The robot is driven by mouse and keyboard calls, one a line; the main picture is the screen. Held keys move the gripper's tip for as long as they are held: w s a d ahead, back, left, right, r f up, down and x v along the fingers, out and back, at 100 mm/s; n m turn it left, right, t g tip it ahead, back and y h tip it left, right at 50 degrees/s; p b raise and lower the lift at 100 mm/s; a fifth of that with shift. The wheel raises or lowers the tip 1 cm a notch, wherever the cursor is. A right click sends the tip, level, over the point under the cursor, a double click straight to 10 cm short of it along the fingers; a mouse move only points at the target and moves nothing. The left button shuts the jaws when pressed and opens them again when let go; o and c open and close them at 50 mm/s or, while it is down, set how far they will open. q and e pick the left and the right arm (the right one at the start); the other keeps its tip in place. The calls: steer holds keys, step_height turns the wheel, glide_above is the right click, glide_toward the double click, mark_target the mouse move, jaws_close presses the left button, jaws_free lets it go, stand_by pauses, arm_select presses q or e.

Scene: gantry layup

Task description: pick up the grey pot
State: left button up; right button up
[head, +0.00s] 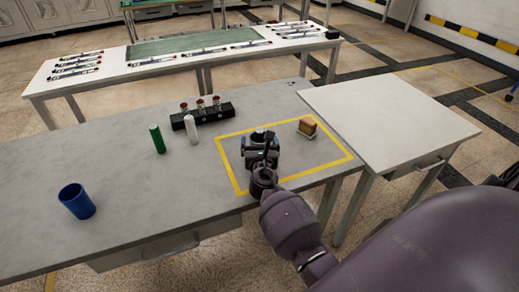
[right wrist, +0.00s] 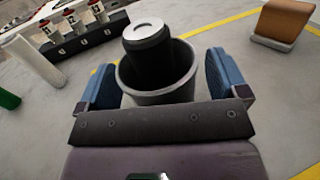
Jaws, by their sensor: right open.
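The grey pot (right wrist: 165,98) stands upright on the grey table inside the yellow taped rectangle. A black cylinder with a silver top (right wrist: 148,52) stands in it. My right gripper (right wrist: 165,82) is open, with one blue-padded finger on each side of the pot. I cannot tell whether either pad touches it. In the head view my right gripper (head: 261,148) covers most of the pot, and only the dark cylinder's top shows clearly. My left gripper is not in view.
To the left are a white cylinder (head: 191,130), a green cylinder (head: 157,139), a black rack (head: 219,113) with red-topped pieces and a blue cup (head: 76,203). A bare white table (head: 390,115) adjoins at right.

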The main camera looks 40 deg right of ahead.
steer(key=c, duration=1)
steer(key=shift+r, duration=0.1)
